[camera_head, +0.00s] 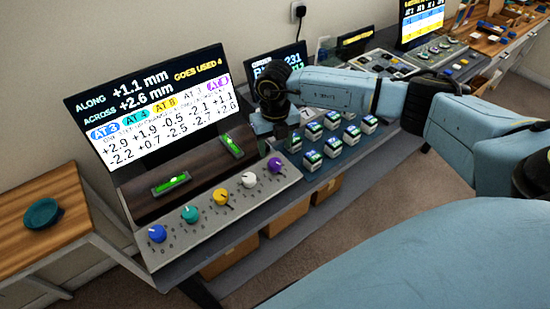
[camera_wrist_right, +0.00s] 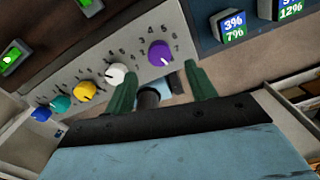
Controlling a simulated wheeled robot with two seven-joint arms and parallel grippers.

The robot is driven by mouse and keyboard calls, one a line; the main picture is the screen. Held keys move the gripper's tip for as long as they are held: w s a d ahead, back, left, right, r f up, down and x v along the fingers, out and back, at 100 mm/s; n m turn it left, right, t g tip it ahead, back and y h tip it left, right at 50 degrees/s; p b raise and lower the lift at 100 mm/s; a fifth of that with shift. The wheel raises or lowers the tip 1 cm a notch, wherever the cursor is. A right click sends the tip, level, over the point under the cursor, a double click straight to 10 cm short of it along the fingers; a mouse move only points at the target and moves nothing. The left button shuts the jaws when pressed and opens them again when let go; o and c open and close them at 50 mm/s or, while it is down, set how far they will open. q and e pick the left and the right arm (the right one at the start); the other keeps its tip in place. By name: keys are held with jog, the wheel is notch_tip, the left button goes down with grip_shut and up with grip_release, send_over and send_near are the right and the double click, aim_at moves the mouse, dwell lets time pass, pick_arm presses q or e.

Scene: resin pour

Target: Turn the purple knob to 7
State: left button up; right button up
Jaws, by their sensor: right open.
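The purple knob (camera_head: 275,165) is the rightmost of a row of knobs on a grey panel (camera_head: 222,220). In the right wrist view the purple knob (camera_wrist_right: 160,54) shows past the fingertips, with a pale mark on its cap and small numerals around it. I cannot read its setting surely. My right gripper (camera_head: 266,146) points down just above and behind the knob in the head view. In the wrist view the green fingers of this gripper (camera_wrist_right: 160,68) are apart and empty, one on each side of the knob. Contact with it is not visible. My left gripper is not in view.
White (camera_head: 249,180), yellow (camera_head: 221,197), teal (camera_head: 189,214) and blue (camera_head: 157,233) knobs line up left of the purple one. A large screen (camera_head: 155,100) stands behind. Several small display cubes (camera_head: 333,147) sit to the right. Two green level vials lie behind the panel.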

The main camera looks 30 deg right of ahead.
aim_at(275, 162)
notch_tip(275, 162, down, 6)
jog(key=shift+f, duration=0.1)
jog(key=shift+c, duration=0.4)
jog(key=c, duration=0.9)
